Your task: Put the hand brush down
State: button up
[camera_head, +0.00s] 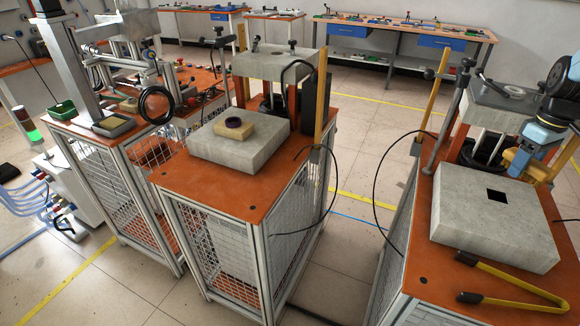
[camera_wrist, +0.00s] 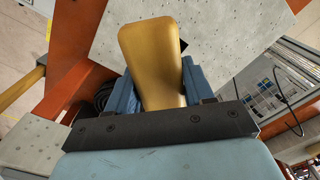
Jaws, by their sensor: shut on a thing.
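The hand brush shows as a smooth yellow-brown handle (camera_wrist: 152,50) in the wrist view, between the two blue fingers of my gripper (camera_wrist: 160,88). My gripper is shut on it. In the head view my gripper (camera_head: 538,140) is at the right, over the back of the right-hand orange table (camera_head: 422,240). The yellow-brown brush (camera_head: 516,158) shows there just behind the grey block. I cannot see bristles, and cannot tell whether the brush touches anything.
A grey block (camera_head: 490,225) with a square hole fills most of the right table. Yellow tongs (camera_head: 515,280) with black grips lie along its front. A post (camera_head: 448,115) stands at the table's left. The middle table (camera_head: 200,180) holds another grey block (camera_head: 240,150).

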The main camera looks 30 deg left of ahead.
jog(key=s+a+n, duration=0.3)
jog(key=a+n, duration=0.2)
jog(key=a, duration=3)
jog(key=s+a+f+n, duration=0.2)
jog(key=s+a+n, duration=0.2)
jog(key=s+a, duration=2.5)
send_over(212, 181)
notch_tip(212, 181, down, 9)
jog(key=shift+s+d+r, duration=0.1)
jog(key=shift+d, duration=0.05)
jog(key=shift+a+f, duration=0.2)
jog(key=shift+f, duration=1.65)
